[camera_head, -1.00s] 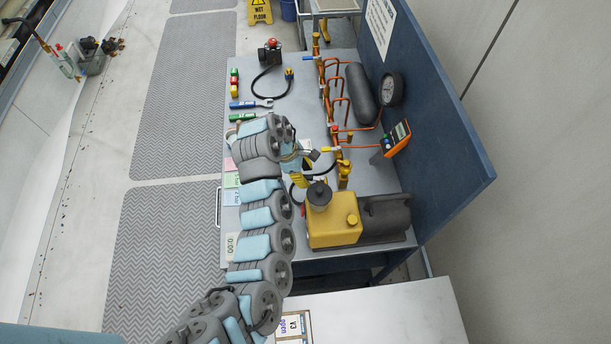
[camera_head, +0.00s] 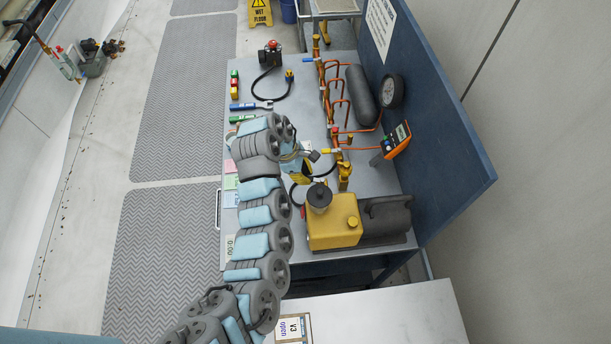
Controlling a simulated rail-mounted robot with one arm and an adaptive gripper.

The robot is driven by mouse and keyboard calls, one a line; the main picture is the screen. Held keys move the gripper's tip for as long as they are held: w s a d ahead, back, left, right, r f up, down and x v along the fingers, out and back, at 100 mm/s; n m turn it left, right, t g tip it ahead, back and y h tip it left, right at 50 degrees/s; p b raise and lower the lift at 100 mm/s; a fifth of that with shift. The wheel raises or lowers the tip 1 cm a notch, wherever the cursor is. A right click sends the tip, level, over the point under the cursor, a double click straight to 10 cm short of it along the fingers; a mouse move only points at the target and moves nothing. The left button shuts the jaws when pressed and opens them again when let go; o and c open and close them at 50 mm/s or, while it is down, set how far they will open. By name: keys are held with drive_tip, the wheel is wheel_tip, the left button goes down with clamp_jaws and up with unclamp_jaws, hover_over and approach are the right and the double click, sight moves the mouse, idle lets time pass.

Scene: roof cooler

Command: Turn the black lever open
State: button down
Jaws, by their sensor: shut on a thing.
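My gripper (camera_head: 312,156) is over the middle of the grey bench, just left of the brass and copper pipework (camera_head: 341,165). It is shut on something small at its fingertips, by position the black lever. The lever itself is hidden or too small to make out behind my fingers and wrist. A yellow-handled lever (camera_head: 327,151) points left from the pipework right beside my fingertips. A red knob (camera_head: 335,130) and a blue lever (camera_head: 309,60) sit farther up the same pipework.
A yellow tank (camera_head: 335,232) with a black cap stands close below my gripper. A gauge (camera_head: 391,91), dark cylinder (camera_head: 361,94) and orange meter (camera_head: 396,140) are at the right by the blue panel (camera_head: 440,130).

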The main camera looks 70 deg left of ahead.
drive_tip(key=w+m+g+b, duration=0.1)
drive_tip(key=m+b, duration=0.3)
drive_tip(key=w+a+m+g+h+b, duration=0.1)
drive_tip(key=w+m+b, duration=0.1)
drive_tip(key=m+b, duration=0.1)
drive_tip(key=w+a+m+g+h+b, duration=0.1)
drive_tip(key=w+m+g+b, duration=0.1)
drive_tip(key=m+b, duration=0.2)
drive_tip(key=shift+a+f+m+b, duration=0.2)
drive_tip(key=shift+m+b, duration=0.15)
drive_tip(key=shift+m, duration=0.45)
drive_tip(key=shift+w+r+m+g+b, duration=0.15)
drive_tip(key=shift+m+g+b, duration=0.15)
drive_tip(key=shift+m+b, duration=0.5)
drive_tip(key=c, duration=1)
unclamp_jaws()
drive_tip(key=shift+r, duration=0.15)
wheel_tip(320, 180, up, 10)
idle(0.5)
